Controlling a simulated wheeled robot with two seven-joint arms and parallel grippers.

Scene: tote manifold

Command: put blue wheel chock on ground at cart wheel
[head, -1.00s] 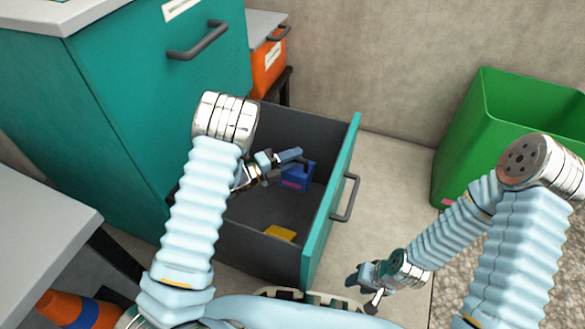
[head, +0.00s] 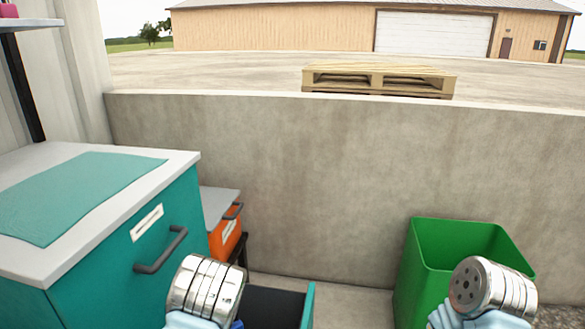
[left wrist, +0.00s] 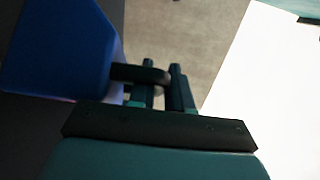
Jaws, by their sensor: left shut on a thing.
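The blue wheel chock (left wrist: 62,48) fills the upper left of the left wrist view, with a dark loop handle (left wrist: 135,74) on its side. My left gripper (left wrist: 163,70) is shut on the chock, with its fingers at the handle. In the head view only the bent top of my left arm shows over the open drawer, and the left gripper is out of sight. My right gripper is out of view; only part of the right arm shows. No cart wheel is visible.
A teal cabinet (head: 95,285) stands at left, with its open drawer (head: 273,308) low in the head view. An orange cabinet (head: 226,232) sits behind it. A green bin (head: 424,285) stands at right against a concrete wall (head: 320,190). A pallet (head: 380,80) lies beyond the wall.

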